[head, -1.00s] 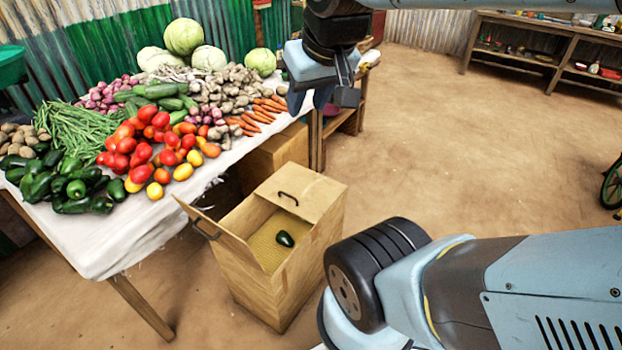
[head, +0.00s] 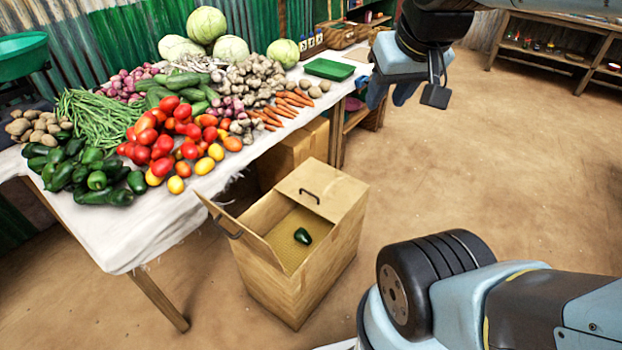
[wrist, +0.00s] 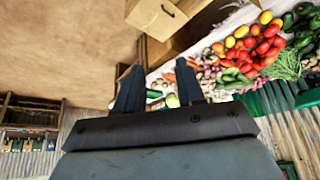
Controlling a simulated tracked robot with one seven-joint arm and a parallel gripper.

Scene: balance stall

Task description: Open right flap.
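A cardboard box (head: 310,270) stands on the floor beside the table. Its right flap (head: 325,188) lies flat and closed over the right part of the top, with a dark handle (head: 310,196) on it. Its left flap (head: 240,235) is raised and tilted outward, also with a handle. A dark green vegetable (head: 302,236) lies inside. My gripper (head: 390,96) is up and to the right of the box, apart from it. In the wrist view its fingers (wrist: 158,72) are spread with nothing between them, and the box (wrist: 163,16) shows at the top edge.
A white-clothed table (head: 120,248) with heaped vegetables stands left of and behind the box. A green tray (head: 329,69) lies on its far end. Another carton (head: 285,160) is under the table. Open dirt floor (head: 480,170) lies to the right; a shelf (head: 550,50) stands at the back.

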